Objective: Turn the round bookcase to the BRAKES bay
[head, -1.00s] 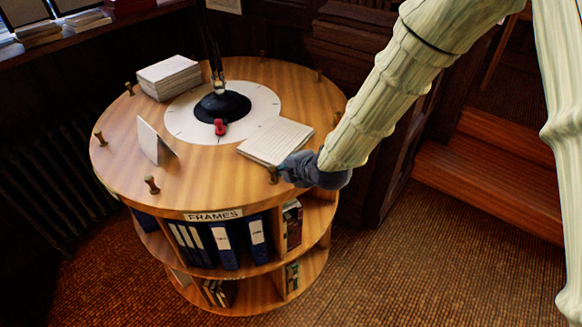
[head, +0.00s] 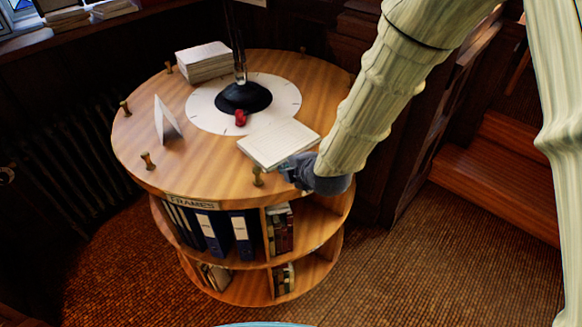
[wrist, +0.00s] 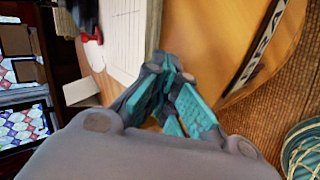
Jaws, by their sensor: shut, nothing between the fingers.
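The round wooden bookcase (head: 205,180) stands in the middle of the head view, with small brass pegs around its top. A FRAMES label (head: 190,201) is on its near side, left of centre, above a bay of blue binders (head: 225,232). A bay of books (head: 280,230) lies to its right. In the wrist view, a partly cut-off label starting "BRA" (wrist: 257,50) is on the rim to the right. My gripper (head: 285,172) is shut and empty at the near right edge, just right of a brass peg (head: 257,177); its teal finger pads show in the wrist view (wrist: 168,70). Contact with the peg is unclear.
On the top are an open book (head: 279,143), a paper stack (head: 204,62), a folded white card (head: 168,122) and a lamp base (head: 243,98) on a white dial with a red marker (head: 241,118). Wooden steps (head: 495,180) stand right. Carpet (head: 420,270) is open in front.

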